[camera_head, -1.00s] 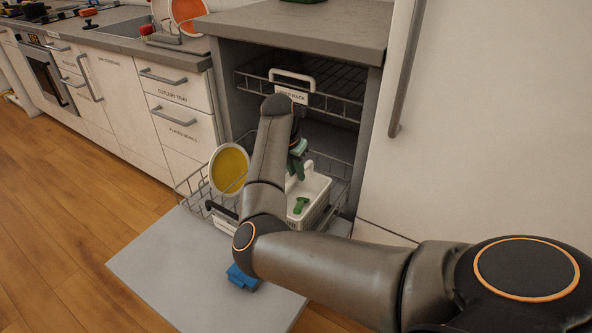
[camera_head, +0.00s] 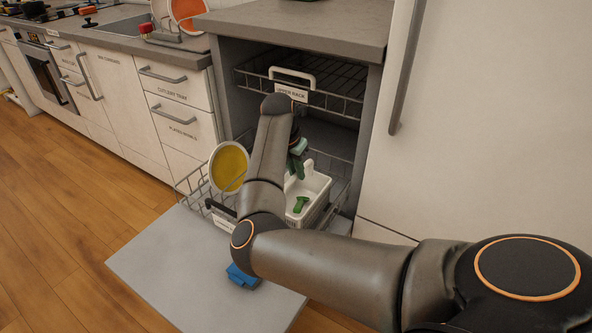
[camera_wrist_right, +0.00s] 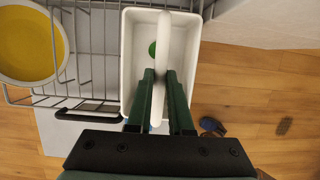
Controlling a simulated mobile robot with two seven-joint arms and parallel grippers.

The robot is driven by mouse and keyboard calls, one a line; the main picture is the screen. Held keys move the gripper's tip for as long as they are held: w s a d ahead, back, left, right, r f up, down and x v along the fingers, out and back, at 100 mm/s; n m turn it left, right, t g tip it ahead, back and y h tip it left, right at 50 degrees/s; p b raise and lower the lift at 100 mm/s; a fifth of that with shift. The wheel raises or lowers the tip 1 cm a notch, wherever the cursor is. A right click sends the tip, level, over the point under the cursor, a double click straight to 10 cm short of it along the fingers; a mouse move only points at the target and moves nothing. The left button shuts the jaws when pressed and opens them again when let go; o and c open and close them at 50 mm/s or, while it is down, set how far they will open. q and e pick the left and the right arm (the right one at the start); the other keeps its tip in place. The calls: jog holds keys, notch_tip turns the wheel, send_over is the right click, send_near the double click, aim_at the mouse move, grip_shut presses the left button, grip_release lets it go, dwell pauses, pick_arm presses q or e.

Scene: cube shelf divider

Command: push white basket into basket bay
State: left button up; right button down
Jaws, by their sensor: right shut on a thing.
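The white basket (camera_head: 314,189) sits at the right side of the pulled-out lower rack (camera_head: 188,184) in the head view, with a green item (camera_head: 301,204) inside it. In the right wrist view the basket (camera_wrist_right: 128,62) shows from above, with its white handle (camera_wrist_right: 162,55) running along its middle. My right gripper (camera_wrist_right: 161,75) is shut on that handle, one green finger on each side. In the head view my right gripper (camera_head: 297,168) is partly hidden behind my own arm. The bay itself cannot be made out clearly. My left gripper is not in view.
A yellow plate (camera_head: 229,167) stands in the lower rack left of the basket. The upper rack (camera_head: 340,98) is above. The open door (camera_head: 165,262) lies below, with a blue object (camera_head: 242,277) on it. A tall white cabinet (camera_head: 480,120) borders the right.

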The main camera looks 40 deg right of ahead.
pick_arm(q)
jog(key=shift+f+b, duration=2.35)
pick_arm(e)
jog(key=shift+f, duration=3.2)
jog(key=c, duration=0.7)
grip_release()
jog(key=shift+c, duration=0.2)
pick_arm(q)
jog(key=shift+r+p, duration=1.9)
pick_arm(e)
jog(key=shift+v, duration=2.55)
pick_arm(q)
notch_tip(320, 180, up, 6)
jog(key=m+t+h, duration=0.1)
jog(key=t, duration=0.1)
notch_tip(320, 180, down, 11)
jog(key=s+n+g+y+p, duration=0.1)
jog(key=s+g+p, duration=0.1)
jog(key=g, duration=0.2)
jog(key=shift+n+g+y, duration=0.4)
pick_arm(e)
jog(key=w+v, duration=0.1)
jog(key=v, duration=1.1)
jog(key=shift+s+a+r, duration=0.2)
jog(key=shift+s, duration=0.35)
